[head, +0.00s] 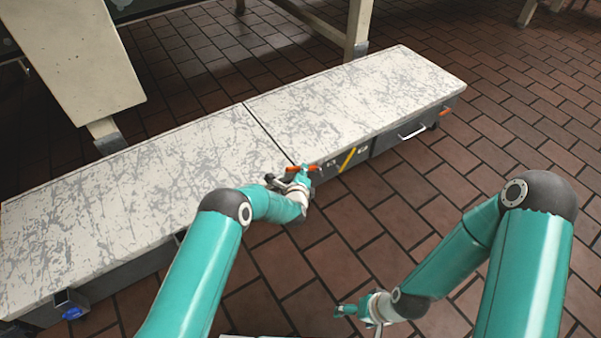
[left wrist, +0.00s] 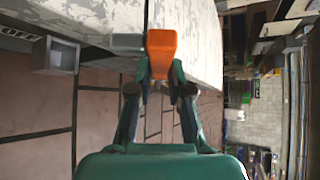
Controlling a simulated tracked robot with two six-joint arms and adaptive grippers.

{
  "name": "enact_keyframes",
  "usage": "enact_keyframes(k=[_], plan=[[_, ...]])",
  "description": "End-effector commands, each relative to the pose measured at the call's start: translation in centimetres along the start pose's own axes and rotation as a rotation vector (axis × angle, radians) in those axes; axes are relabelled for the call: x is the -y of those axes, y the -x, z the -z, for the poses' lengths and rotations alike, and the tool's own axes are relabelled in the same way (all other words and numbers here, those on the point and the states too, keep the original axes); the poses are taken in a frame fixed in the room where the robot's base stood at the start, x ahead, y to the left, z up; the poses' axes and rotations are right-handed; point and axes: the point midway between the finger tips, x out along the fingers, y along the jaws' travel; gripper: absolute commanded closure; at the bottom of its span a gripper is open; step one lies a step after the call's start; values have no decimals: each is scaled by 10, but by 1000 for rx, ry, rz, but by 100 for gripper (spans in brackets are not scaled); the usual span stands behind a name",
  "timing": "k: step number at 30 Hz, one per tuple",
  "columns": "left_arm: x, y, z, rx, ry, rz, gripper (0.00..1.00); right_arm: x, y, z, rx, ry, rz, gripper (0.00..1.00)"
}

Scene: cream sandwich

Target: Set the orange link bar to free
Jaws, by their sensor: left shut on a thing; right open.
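The orange link bar (head: 313,168) is at the front edge of the long pale worktop, near the seam between its two halves. My left gripper (head: 304,178) is at it. In the left wrist view the orange bar (left wrist: 161,52) stands between the fingertips of my left gripper (left wrist: 160,84), which is shut on it. Part of the bar is hidden by the fingers in the head view. My right gripper (head: 347,311) is open and empty, low over the brick floor, apart from the bench.
The scratched worktop (head: 350,95) is bare. Its front has a yellow stripe (head: 347,160), small labels and a metal handle (head: 412,132). A blue knob (head: 72,312) is at the left end. A grey block (left wrist: 56,56) and an OFF label (left wrist: 20,34) are beside the bar.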

Motion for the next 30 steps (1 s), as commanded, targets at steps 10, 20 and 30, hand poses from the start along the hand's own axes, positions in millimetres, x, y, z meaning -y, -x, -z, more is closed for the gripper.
enact_keyframes(k=[10, 20, 30], plan=[[6, 0, 2, -4, -61, -54, 100, 2, 6, 0, 0, 0, 0, 18], [6, 0, 3, -4, -63, -54, 80, 2, 6, 0, 0, 0, 0, 18], [7, 0, 1, -1, -59, -54, 56, 2, 6, 0, 0, 0, 0, 18]])
